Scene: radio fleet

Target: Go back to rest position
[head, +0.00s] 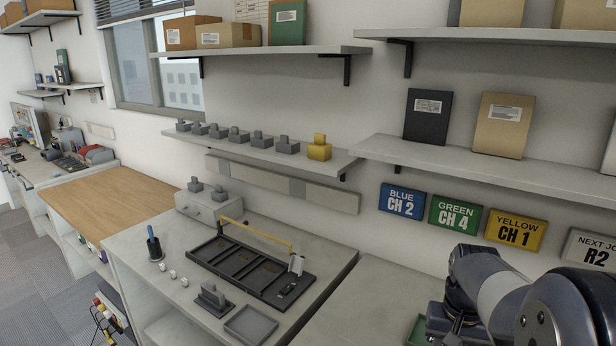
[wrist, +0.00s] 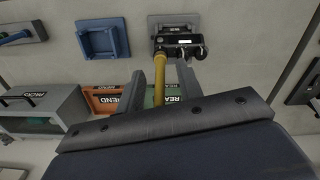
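My arm reaches in from the lower right of the head view; its fingertips cannot be made out there. In the wrist view my gripper (wrist: 162,78) shows two separated fingers. A yellow rod (wrist: 159,84) runs between them with a gap on both sides. A dark radio-like device (wrist: 180,47) with a pale label is just beyond the fingertips, at a grey square holder (wrist: 174,22). The rod's near end is hidden behind my gripper's body.
The wrist view shows a blue square tray (wrist: 102,40), an orange tray (wrist: 103,100) and a grey box (wrist: 40,118). In the head view, a black compartment tray (head: 250,268) stands on the bench. Shelves and channel signs, including a yellow one (head: 515,231), line the wall.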

